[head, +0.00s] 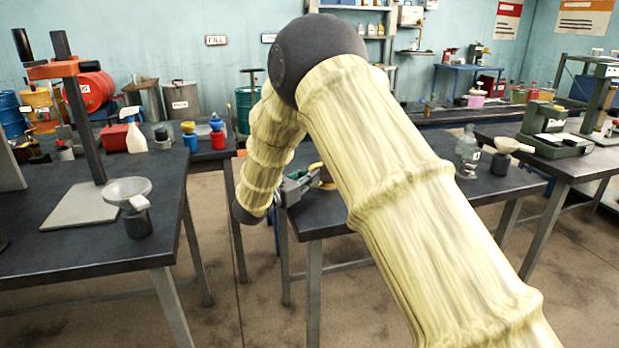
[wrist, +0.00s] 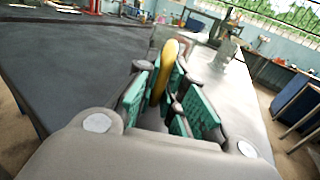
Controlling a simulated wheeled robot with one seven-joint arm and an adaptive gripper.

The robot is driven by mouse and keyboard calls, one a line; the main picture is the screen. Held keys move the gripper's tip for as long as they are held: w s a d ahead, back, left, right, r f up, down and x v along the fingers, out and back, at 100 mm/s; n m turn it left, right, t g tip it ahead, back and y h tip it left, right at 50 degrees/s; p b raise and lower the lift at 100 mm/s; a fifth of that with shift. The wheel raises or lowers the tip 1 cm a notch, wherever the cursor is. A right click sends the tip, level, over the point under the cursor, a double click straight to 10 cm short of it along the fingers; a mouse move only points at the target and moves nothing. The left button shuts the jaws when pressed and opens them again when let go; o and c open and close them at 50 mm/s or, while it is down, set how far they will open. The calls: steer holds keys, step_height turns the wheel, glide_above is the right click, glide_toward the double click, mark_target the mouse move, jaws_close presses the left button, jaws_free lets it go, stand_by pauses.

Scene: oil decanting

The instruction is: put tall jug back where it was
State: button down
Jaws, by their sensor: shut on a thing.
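My gripper (head: 298,187) is low over the near-left corner of the right dark table, beside my arm. In the wrist view its green-padded fingers (wrist: 170,98) are shut on a curved yellow piece (wrist: 168,62), which looks like the handle of the tall jug. The same yellow curve shows in the head view (head: 322,174), partly behind my arm. The jug's body is mostly hidden, so I cannot tell whether it touches the table.
A clear glass vessel (head: 467,152) stands on the right table (head: 435,197), beside a funnel (head: 514,146) over a dark cup (head: 500,164). The left table (head: 80,240) holds a stand and another funnel (head: 128,191). A floor gap separates the tables.

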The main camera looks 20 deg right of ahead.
steer(key=c, duration=1.9)
jaws_free()
steer(key=shift+c, duration=0.2)
steer(key=o, duration=0.4)
steer(key=shift+o, duration=0.2)
steer(key=shift+r, duration=0.1)
steer(key=b+v, duration=0.1)
steer(key=v, duration=1.1)
